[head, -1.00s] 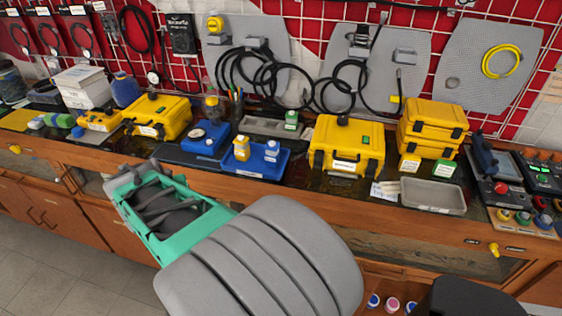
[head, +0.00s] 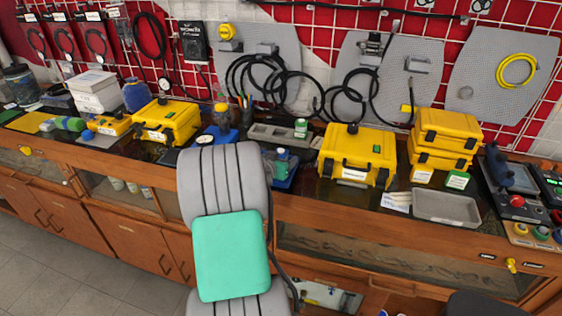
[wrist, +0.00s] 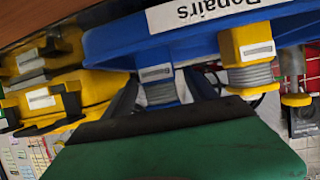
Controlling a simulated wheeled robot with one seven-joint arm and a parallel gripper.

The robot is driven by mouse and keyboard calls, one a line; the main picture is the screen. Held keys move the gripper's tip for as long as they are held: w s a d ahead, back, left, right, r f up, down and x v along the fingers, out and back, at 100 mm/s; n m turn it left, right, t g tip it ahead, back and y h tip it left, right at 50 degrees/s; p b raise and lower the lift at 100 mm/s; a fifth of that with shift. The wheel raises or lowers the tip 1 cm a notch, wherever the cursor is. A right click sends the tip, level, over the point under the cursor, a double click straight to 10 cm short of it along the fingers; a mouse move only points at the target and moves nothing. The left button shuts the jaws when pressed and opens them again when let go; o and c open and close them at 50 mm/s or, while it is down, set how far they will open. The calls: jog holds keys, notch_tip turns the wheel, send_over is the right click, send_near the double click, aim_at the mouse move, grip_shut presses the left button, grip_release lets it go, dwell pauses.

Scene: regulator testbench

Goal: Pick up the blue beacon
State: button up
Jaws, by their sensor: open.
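The blue beacon (head: 282,161) stands in the blue tray (head: 290,184) on the bench, just right of my arm in the head view. In the wrist view, which is upside down, the blue beacon (wrist: 158,88) has a white label and a grey ribbed part. My gripper (wrist: 161,80) is open, with its dark fingers on either side of the beacon. I cannot tell whether they touch it. The blue tray (wrist: 120,38) carries a "Repairs" label. In the head view my arm hides the gripper.
A yellow beacon (wrist: 246,45) stands close beside the blue one. A yellow case (head: 355,155) is right of the tray, with stacked yellow cases (head: 445,135) and a grey tray (head: 446,208) farther right. Another yellow case (head: 168,120) is at left. Pegboards and cables hang behind.

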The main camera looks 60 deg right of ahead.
grip_shut()
dwell(0.6)
